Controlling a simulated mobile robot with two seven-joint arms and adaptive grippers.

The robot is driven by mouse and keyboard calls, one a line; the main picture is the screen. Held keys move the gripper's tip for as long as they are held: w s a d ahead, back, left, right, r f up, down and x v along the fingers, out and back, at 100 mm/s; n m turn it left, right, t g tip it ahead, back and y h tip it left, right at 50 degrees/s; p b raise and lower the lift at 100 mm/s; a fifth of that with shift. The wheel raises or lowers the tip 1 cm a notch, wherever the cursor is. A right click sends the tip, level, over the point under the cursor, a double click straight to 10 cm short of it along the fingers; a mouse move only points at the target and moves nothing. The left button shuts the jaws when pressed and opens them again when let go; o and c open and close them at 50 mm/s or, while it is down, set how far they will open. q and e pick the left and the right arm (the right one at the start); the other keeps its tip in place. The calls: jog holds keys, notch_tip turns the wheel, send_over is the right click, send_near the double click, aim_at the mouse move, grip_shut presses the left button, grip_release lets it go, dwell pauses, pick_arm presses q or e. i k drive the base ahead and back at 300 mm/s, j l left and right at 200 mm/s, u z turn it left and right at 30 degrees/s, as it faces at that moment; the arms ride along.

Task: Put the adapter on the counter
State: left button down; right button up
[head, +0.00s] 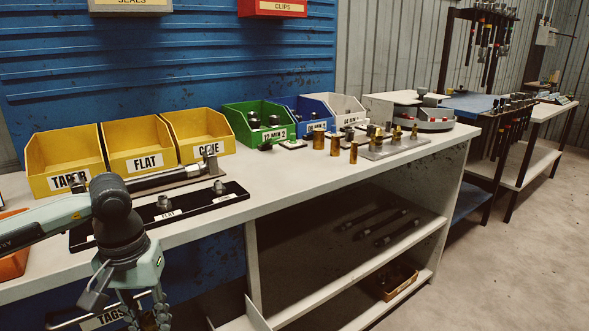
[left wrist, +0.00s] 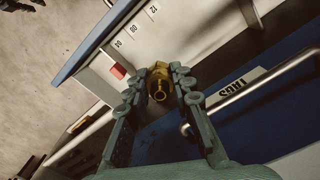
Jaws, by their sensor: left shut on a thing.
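The brass adapter (left wrist: 158,84), a ringed fitting with a round hollow end, sits between the fingertips of my left gripper (left wrist: 160,90) in the left wrist view. The fingers are shut on it. In the head view my left gripper (head: 140,307) points down in front of the counter (head: 290,183), below the level of its top; the fingertips are cut off at the bottom edge and the adapter cannot be seen there. Several brass fittings (head: 319,139) stand on the right part of the counter top. My right gripper is in neither view.
Yellow bins (head: 138,148), a green bin (head: 259,122) and a black labelled strip (head: 205,205) occupy the counter's left and back. Bare top lies in front of the strip and toward the middle. A handle with a TAGS label (left wrist: 233,86) is near the gripper.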

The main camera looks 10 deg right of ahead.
aim_at(293, 168)
jog(key=i+l+u, duration=0.25)
jog(key=l+u, duration=0.25)
jog(key=l, duration=0.9)
jog(key=l+u, duration=0.45)
jog(key=l, duration=0.95)
jog(key=i, duration=0.05)
